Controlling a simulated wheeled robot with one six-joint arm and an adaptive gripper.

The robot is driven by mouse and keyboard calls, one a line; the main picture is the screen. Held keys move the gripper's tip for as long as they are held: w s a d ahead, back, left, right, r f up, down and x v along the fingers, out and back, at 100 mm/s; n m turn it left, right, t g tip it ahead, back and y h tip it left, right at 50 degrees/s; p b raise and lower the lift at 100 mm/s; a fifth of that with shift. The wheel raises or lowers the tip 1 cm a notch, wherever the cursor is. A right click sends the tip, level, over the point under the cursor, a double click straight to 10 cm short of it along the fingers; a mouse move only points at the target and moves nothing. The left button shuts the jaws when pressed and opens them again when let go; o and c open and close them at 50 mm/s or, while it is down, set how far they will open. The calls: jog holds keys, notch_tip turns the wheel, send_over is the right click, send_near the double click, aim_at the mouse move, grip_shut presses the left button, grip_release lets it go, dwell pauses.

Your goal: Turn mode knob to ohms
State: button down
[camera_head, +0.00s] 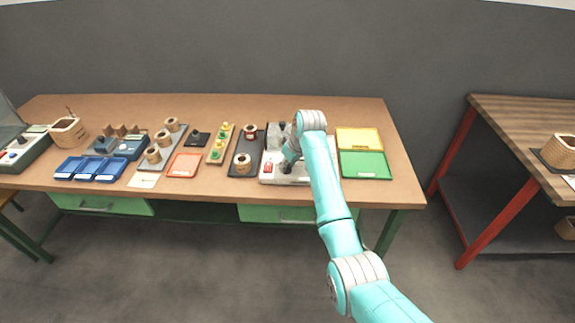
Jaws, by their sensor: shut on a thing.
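A light grey-white instrument (272,180) sits on the wooden bench, right of centre, with a red patch on its front left. My gripper (286,166) is down at the front of this instrument, pointing downward. It is shut on what appears to be the mode knob, which is mostly hidden by the dark fingers. The knob's pointer and any ohms marking are too small or hidden to read. My arm covers the instrument's right side.
Yellow and green trays (365,165) lie right of my arm. A dark tray with coils (245,168) stands close left of the instrument. Further left are a green-knobbed board (219,145), an orange tray (184,165) and blue bins (90,168). A second table (520,130) stands right.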

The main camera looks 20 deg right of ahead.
jog(key=shift+m, duration=0.4)
jog(key=m+h, duration=0.1)
jog(key=m, duration=0.1)
jog(key=m+h, duration=0.1)
jog(key=m, duration=0.2)
jog(key=shift+a+m+t, duration=0.2)
jog(key=shift+m+t, duration=0.1)
jog(key=m+h, duration=0.2)
jog(key=m, duration=0.3)
jog(key=shift+g, duration=0.4)
jog(key=shift+f+m, duration=0.1)
jog(key=shift+m, duration=0.3)
jog(key=c, duration=1)
grip_release()
jog(key=shift+o, duration=0.4)
jog(key=v, duration=1.2)
jog(key=shift+a, duration=0.35)
